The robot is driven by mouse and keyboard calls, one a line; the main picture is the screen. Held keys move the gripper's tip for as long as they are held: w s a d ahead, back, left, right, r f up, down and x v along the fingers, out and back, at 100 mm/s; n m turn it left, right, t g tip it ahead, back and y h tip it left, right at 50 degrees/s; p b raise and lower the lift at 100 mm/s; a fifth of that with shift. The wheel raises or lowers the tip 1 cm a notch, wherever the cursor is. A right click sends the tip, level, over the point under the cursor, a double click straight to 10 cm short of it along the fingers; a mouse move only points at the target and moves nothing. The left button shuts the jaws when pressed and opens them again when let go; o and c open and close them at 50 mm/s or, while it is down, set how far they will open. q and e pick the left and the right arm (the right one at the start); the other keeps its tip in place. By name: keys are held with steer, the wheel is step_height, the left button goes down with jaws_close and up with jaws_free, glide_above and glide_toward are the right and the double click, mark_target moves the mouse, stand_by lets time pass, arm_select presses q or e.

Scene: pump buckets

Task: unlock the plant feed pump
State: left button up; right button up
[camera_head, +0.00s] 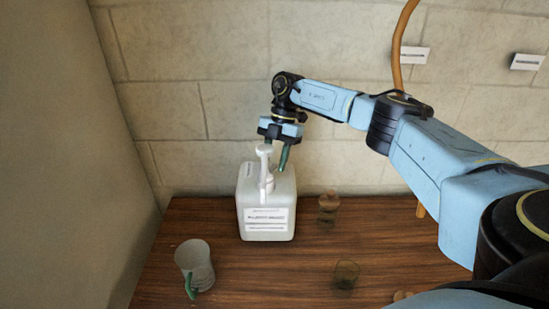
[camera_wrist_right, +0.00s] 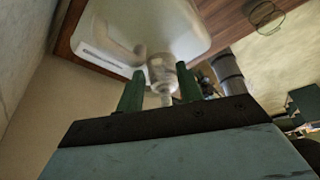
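The plant feed pump is a white, square-shouldered bottle (camera_head: 267,221) with a label on its front and a white pump head (camera_head: 265,165) on top. It stands upright on the brown wooden table (camera_head: 230,285). My right gripper (camera_head: 275,160) points down over the bottle's top, at the pump head; one green finger shows behind and right of it. In the right wrist view, the pump head (camera_wrist_right: 162,75) lies between the two green fingers (camera_wrist_right: 158,70). My left gripper is not in view.
A grey mug (camera_head: 195,262) with a green handle stands front left. A brown jar (camera_head: 328,207) stands right of the bottle, and a dark glass (camera_head: 346,275) stands nearer the front. A block wall (camera_head: 200,100) rises behind, with an orange hose (camera_head: 399,45) at the right.

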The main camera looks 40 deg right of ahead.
jaws_close()
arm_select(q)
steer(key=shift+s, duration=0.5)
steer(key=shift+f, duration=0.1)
arm_select(e)
steer(key=shift+w, duration=0.1)
steer(key=shift+w+a+n+g+b, duration=0.15)
steer(key=shift+w+n+g+b, duration=0.15)
steer(key=shift+n, duration=0.35)
steer(key=shift+w+a+n+g+b, duration=0.15)
steer(key=shift+n+g+b, duration=0.1)
steer(key=shift+n, duration=0.4)
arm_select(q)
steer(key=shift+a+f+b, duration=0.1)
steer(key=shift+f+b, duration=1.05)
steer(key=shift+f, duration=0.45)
arm_select(e)
steer(key=shift+w+a+n+g+h, duration=0.25)
steer(key=shift+n+h, duration=0.1)
steer(key=shift+n, duration=0.55)
steer(key=shift+w+a+n+g+h, duration=0.15)
steer(key=shift+w+n+g+h, duration=0.15)
steer(key=shift+n, duration=0.6)
jaws_free()
